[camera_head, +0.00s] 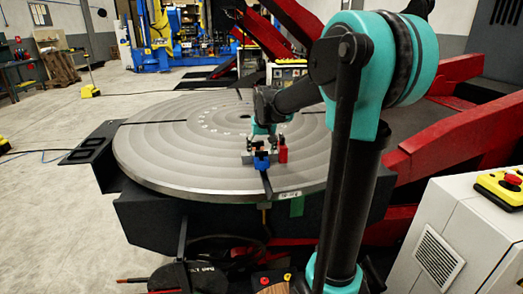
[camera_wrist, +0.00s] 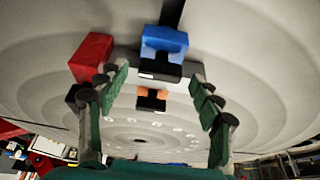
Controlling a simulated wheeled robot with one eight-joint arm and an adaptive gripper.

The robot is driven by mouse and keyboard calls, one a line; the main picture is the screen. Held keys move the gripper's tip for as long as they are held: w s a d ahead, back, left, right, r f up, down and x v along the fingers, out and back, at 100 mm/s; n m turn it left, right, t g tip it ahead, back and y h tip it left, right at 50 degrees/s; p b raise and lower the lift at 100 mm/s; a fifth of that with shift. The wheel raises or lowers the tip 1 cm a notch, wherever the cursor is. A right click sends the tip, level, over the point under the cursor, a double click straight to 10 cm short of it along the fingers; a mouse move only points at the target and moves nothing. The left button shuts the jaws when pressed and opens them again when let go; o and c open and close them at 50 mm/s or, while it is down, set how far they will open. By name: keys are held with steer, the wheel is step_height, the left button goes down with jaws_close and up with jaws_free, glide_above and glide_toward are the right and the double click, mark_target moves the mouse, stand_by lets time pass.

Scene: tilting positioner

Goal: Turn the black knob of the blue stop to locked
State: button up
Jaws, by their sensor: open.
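The blue stop (camera_head: 261,163) sits near the front rim of the round grey turntable (camera_head: 160,165). It also shows in the wrist view (camera_wrist: 165,42) at top centre. A black part with a white mark (camera_wrist: 160,68) is on its near side; I cannot tell for sure whether it is the knob or how it is turned. A smaller black and orange piece (camera_wrist: 152,98) shows below it. My gripper (camera_wrist: 158,78) is open, its green fingers spread left and right of these parts. In the head view my gripper (camera_head: 264,138) is just above and behind the stop.
A red block (camera_head: 283,150) stands close to the right of the stop in the head view; it appears left of my fingers in the wrist view (camera_wrist: 90,55). A slot runs through the turntable beside the stop. A white cabinet (camera_head: 440,255) with a yellow control box is at right.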

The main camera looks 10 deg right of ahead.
steer(key=v, duration=1.1)
steer(key=shift+s+r, duration=0.2)
steer(key=shift+r, duration=0.05)
